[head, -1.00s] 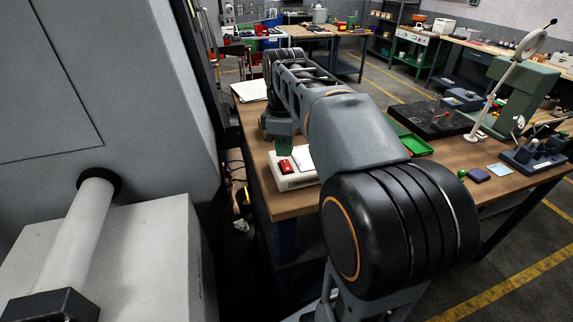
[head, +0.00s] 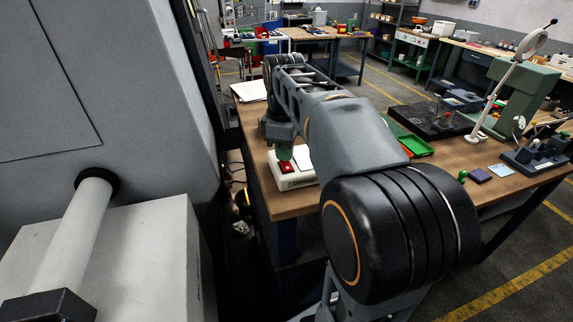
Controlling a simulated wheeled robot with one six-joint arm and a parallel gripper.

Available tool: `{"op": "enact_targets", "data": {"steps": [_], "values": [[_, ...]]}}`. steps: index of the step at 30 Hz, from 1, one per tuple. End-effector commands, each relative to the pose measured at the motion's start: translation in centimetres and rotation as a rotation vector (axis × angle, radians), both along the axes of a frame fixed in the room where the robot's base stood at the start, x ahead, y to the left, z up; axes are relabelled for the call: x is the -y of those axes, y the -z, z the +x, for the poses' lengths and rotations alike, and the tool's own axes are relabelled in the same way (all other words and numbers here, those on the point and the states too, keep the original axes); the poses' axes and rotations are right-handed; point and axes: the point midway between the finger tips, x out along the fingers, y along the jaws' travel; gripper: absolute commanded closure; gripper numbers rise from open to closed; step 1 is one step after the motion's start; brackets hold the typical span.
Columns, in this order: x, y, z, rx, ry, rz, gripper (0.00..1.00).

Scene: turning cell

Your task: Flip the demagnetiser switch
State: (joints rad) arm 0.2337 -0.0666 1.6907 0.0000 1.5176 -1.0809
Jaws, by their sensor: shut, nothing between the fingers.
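The demagnetiser is a low white box (head: 293,182) with dark lettering on its front, at the left front of the wooden bench in the head view. Its red switch (head: 287,169) sits on the top left of the box. My gripper (head: 284,157) points down with its green fingertips shut and empty. The tips are right at the far edge of the red switch and cover a little of it. I cannot tell whether they touch it, nor which way the switch is set. My arm hides part of the box's right side.
A large grey machine (head: 110,90) fills the left.

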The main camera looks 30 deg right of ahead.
Motion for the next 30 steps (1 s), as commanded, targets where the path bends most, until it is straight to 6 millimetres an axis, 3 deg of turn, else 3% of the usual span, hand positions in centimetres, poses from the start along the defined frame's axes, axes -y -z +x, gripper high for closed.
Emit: {"op": "enact_targets", "data": {"steps": [20,30], "values": [[0.0,1.1,0.0,0.0,0.0,0.0,1.0],[0.0,-0.2,0.0,-0.002,0.0,0.001,1.0]]}}
